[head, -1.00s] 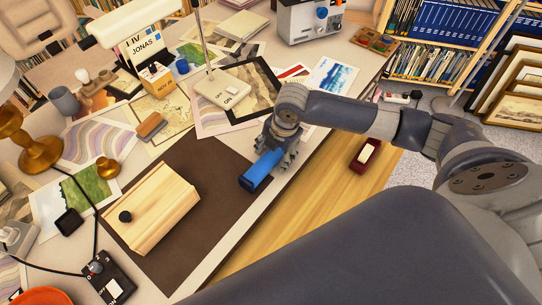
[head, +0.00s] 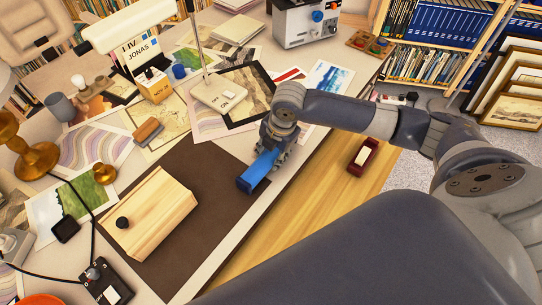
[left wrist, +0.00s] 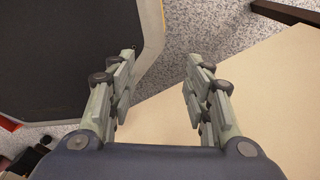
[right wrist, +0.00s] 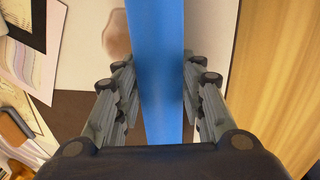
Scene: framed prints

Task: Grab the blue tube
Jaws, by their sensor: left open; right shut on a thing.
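The blue tube (head: 258,168) is a long blue piece at the right edge of the dark brown mat, near the table's front edge. My right gripper (head: 274,147) is shut on it in the head view. In the right wrist view the blue tube (right wrist: 158,75) runs straight between the two fingers of my right gripper (right wrist: 158,92). Whether the tube touches the mat or is held just above it I cannot tell. My left gripper (left wrist: 162,80) is open and empty in the left wrist view. It does not show in the head view.
A wooden box with a black knob (head: 160,212) stands on the brown mat (head: 215,165). A lamp base (head: 218,95), a black frame (head: 250,85), prints and a brass lamp (head: 35,158) crowd the table.

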